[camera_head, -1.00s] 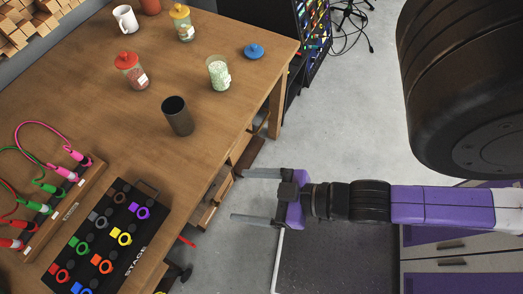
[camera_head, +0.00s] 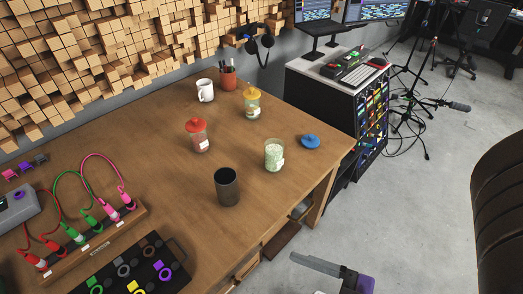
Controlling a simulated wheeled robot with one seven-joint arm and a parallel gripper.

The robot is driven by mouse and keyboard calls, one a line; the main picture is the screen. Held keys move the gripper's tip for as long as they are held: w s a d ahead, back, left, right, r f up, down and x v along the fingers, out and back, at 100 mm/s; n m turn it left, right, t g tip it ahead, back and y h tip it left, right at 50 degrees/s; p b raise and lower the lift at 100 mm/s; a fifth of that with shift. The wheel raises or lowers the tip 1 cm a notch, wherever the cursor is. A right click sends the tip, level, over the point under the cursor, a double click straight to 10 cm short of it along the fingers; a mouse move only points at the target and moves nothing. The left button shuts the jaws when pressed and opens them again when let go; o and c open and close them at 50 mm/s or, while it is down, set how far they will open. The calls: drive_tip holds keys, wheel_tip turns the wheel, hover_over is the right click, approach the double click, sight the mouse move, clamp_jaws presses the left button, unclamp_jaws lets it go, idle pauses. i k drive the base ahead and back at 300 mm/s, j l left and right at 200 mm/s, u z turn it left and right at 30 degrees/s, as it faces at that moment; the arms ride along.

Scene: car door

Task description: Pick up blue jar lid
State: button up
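The blue jar lid (camera_head: 310,141) lies on the wooden table (camera_head: 222,246) near its right end, with its knob up. An open glass jar with pale green contents (camera_head: 274,155) stands just left of the lid and nearer to me. My gripper (camera_head: 318,270) is at the bottom edge of the view, off the table's front side and well apart from the lid. One grey finger shows; the other is cut off by the frame edge, so its opening is hidden now.
A red-lidded jar (camera_head: 198,135), a yellow-lidded jar (camera_head: 252,103), a dark cup (camera_head: 227,187), a white mug (camera_head: 205,90) and a pen holder (camera_head: 229,77) stand on the table. A cable rack (camera_head: 95,240) is at left. A cabinet (camera_head: 340,100) stands beyond the right end.

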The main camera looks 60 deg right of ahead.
sight(311, 141)
drive_tip(key=z, duration=1.45)
